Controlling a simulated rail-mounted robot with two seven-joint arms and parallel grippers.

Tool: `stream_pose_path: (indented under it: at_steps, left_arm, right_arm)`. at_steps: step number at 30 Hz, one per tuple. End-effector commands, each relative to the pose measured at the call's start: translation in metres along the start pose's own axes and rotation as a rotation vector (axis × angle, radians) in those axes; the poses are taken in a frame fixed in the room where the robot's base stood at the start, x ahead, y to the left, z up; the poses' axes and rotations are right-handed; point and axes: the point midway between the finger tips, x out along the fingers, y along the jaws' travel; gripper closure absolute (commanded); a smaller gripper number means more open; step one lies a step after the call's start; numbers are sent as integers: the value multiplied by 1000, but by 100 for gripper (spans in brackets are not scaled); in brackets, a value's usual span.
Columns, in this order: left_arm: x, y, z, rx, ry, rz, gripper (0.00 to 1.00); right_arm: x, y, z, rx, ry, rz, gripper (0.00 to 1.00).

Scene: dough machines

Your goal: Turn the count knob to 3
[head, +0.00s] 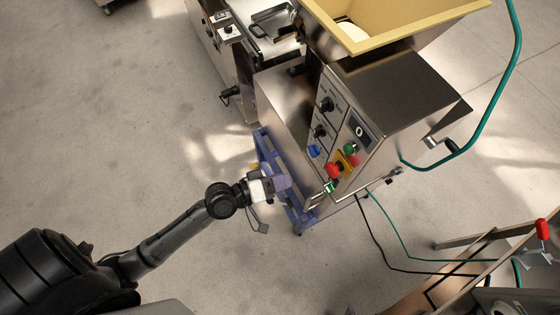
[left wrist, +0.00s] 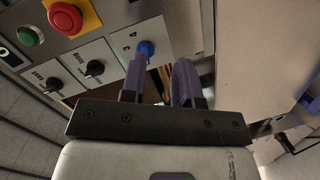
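The dough machine's panel carries a black upper knob (head: 327,104), a black middle knob (head: 320,131) and a blue lower knob (head: 314,151). In the left wrist view, the black knobs (left wrist: 52,84) (left wrist: 94,68) and the blue knob (left wrist: 146,48) sit in a row. My left gripper (head: 283,182) is in front of the panel's lower corner. In the wrist view its fingers (left wrist: 160,65) are apart and empty; one fingertip overlaps the blue knob's lower edge. Contact cannot be told.
A red stop button (head: 333,170) on yellow, a green button (head: 351,148) and a small display (head: 359,129) share the panel. A blue frame (head: 268,150) stands under the machine. A yellow hopper (head: 385,30) tops it.

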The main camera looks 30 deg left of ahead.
Motion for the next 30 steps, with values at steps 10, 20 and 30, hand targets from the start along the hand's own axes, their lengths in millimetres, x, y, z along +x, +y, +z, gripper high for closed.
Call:
stream_pose_path:
  at_steps: [10, 20, 30]
  left_arm:
    - [9, 5, -41, -210, 156, 107, 71]
    - [30, 8, -45, -214, 157, 109, 71]
    - [56, 10, -49, -211, 157, 108, 71]
  right_arm:
    - [-7, 2, -2, -2, -1, 5, 0]
    - [-10, 5, -1, -12, -6, 13, 0]
    - [-11, 4, -2, -7, -5, 10, 0]
